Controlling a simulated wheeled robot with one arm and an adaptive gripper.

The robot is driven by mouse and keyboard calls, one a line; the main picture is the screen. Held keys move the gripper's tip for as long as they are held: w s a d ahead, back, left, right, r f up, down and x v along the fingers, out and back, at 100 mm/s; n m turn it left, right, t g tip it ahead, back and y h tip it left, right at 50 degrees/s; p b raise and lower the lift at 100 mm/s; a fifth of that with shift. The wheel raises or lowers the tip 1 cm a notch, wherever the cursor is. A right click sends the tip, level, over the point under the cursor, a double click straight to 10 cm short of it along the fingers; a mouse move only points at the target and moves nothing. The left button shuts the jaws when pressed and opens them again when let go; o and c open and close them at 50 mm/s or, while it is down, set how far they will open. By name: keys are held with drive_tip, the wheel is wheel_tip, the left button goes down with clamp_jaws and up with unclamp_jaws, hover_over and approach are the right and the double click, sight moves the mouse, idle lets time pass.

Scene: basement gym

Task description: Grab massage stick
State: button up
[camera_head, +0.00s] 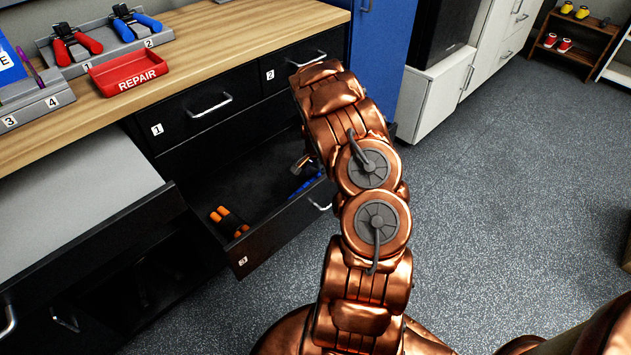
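The open drawer labelled 3 (262,248) holds two items. A blue item (306,185) lies at its right end, partly hidden by my arm. A black item with orange ends (228,221) lies near its front left. I cannot tell for sure which of these is the massage stick. My gripper (302,164) shows only as a small piece left of my copper arm, over the drawer's right part near the blue item. The arm hides the rest, so its opening and any contact are unclear.
A wooden worktop (215,40) above carries a red REPAIR tray (128,73) and a rack of red and blue hand grips (110,40). Another drawer (85,235) stands open at left. A blue cabinet (380,50) stands behind my arm. The floor at right is clear.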

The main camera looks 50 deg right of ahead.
drive_tip(key=shift+c, duration=0.3)
clamp_jaws()
drive_tip(key=shift+r, duration=0.15)
